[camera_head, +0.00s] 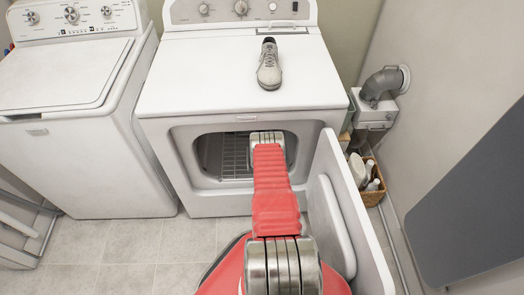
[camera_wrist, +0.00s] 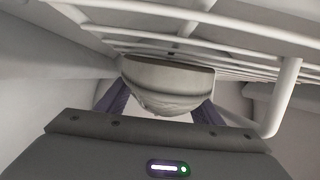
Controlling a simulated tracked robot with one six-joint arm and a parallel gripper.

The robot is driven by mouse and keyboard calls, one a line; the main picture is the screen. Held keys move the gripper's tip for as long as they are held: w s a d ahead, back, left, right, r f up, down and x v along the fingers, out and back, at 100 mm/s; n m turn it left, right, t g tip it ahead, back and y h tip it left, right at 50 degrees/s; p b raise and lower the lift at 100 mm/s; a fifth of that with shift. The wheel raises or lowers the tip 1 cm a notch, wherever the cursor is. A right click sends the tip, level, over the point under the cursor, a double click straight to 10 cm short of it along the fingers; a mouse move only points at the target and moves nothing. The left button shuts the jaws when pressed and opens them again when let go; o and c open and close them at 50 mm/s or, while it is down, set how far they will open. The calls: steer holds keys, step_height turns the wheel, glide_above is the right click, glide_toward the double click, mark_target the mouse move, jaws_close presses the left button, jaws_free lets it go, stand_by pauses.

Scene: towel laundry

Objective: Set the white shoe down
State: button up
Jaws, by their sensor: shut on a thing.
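My gripper (camera_wrist: 162,108) is shut on the white shoe (camera_wrist: 165,78), which shows as a pale, rounded end with a dark line between the two purple fingers. Most of the shoe is hidden behind that end. A white wire rack (camera_wrist: 215,32) runs close above the shoe in the wrist view; I cannot tell whether they touch. In the head view my arm reaches into the open dryer (camera_head: 325,85), and my gripper and the held shoe are hidden there. Another pale shoe (camera_head: 269,64) sits on the dryer top.
The dryer door (camera_head: 350,215) hangs open to the right of my arm. Part of the rack shows inside the drum opening (camera_head: 235,160). A washer (camera_head: 70,130) stands at left. A wicker basket with bottles (camera_head: 372,197) is at right. The tiled floor at front left is clear.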

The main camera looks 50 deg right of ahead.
steer(key=o, duration=1.2)
steer(key=shift+s+a+f, duration=0.1)
steer(key=shift+a+f, duration=0.05)
steer(key=shift+f, duration=0.05)
steer(key=o, duration=0.4)
steer(key=shift+r, duration=0.15)
steer(key=shift+v, duration=5.9)
